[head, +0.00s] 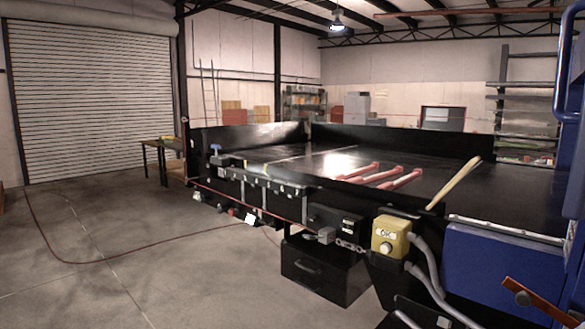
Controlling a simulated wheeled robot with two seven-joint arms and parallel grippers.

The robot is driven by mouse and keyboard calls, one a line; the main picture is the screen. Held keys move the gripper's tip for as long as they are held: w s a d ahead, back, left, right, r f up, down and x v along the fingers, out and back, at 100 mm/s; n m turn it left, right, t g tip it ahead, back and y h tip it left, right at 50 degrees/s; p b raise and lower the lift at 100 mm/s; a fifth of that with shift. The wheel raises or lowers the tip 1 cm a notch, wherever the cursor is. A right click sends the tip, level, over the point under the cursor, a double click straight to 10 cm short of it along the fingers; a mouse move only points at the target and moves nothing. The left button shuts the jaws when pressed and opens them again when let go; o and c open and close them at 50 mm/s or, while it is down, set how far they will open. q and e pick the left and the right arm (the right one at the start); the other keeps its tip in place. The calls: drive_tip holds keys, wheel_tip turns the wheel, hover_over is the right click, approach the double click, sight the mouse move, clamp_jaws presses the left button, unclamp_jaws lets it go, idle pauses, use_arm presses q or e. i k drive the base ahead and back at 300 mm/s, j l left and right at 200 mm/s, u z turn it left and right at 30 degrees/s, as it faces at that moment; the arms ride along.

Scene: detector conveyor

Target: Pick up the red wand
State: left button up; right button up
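Several red bars lie side by side, slanted, on the dark conveyor bed, among them a left one (358,171) and a right one (402,180). Which of them, if any, is the red wand I cannot tell. A tan stick (455,183) leans up at the conveyor's near edge, right of the red bars. An orange-red bar (527,297) sits slanted against the blue housing at the lower right. Neither of my grippers shows in the head view.
The black-walled conveyor (250,138) runs across the middle and right. A yellow button box (390,237) and grey hoses stick out at its near side. A blue housing (490,265) fills the lower right. A red cable crosses the open concrete floor (130,255) at left.

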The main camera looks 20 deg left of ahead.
sight(340, 177)
drive_tip(key=i+j+u, duration=0.4)
drive_tip(key=i, duration=0.2)
drive_tip(key=z, duration=1.35)
drive_tip(key=u, duration=1.35)
drive_tip(key=i+j+z, duration=0.1)
drive_tip(key=z, duration=0.85)
drive_tip(key=i+j+z, duration=0.1)
drive_tip(key=j+z, duration=0.35)
drive_tip(key=j, duration=0.35)
drive_tip(key=j+z, duration=0.45)
drive_tip(key=j, duration=0.3)
